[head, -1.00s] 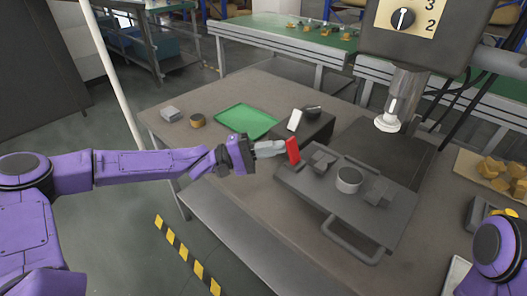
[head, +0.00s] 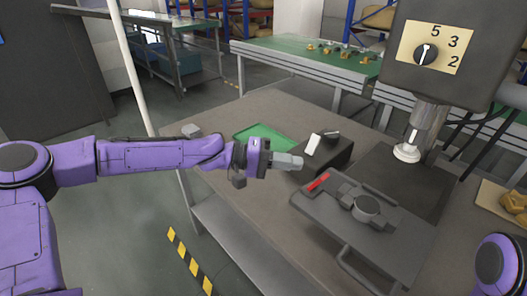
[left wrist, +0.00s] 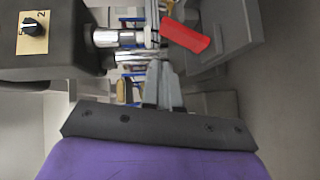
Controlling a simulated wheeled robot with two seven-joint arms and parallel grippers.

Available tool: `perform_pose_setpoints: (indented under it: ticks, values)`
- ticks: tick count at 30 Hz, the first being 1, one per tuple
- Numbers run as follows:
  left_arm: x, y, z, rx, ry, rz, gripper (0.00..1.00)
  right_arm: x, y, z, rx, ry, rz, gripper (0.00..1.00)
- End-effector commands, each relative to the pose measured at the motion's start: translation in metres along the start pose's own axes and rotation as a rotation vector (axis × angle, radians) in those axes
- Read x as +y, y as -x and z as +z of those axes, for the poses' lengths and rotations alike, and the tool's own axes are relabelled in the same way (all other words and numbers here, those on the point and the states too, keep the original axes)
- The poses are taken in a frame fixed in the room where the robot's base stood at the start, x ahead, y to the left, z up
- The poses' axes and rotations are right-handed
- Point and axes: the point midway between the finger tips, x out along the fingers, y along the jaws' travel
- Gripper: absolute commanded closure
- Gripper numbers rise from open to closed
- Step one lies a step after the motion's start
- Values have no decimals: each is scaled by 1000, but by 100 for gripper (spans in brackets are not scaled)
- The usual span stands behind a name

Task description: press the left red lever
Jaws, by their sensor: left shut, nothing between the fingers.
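The red lever (head: 318,182) lies slanted, low along the left edge of a grey plate-like fixture (head: 352,252) on the table. It also shows in the left wrist view (left wrist: 185,36), just right of and beyond my fingertips. My left gripper (head: 301,162) is shut and empty. Its fingertips are up and to the left of the lever in the head view and appear apart from it. In the left wrist view the closed fingers (left wrist: 160,66) point forward from the dark palm. My right gripper is out of view. No second red lever is visible.
A dark box with a white piece (head: 313,145) stands behind the lever. A control box with a dial (head: 426,54) hangs above a white-tipped cylinder (head: 407,153) at the right. A green tray (head: 265,136) lies behind my left gripper. The table's left front is clear.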

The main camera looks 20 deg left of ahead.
Motion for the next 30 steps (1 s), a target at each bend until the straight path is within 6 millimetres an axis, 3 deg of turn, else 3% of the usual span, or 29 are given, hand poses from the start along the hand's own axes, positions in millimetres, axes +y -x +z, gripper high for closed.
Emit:
perform_pose_setpoints:
  ticks: [1, 3, 9, 13, 18, 30]
  values:
    - [14, 10, -9, 3, -4, -1, 100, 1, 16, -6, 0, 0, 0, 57]
    - [9, 27, -7, 3, -6, 2, 100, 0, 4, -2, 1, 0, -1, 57]
    - [19, 75, -5, 6, -5, 3, 100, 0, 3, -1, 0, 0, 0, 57]
    - [23, 95, -4, 4, -5, 2, 100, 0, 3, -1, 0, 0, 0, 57]
    - [24, 105, -3, 1, -2, 0, 100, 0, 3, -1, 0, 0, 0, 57]
    - [24, 106, -3, 0, -1, -1, 100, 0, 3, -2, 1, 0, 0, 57]
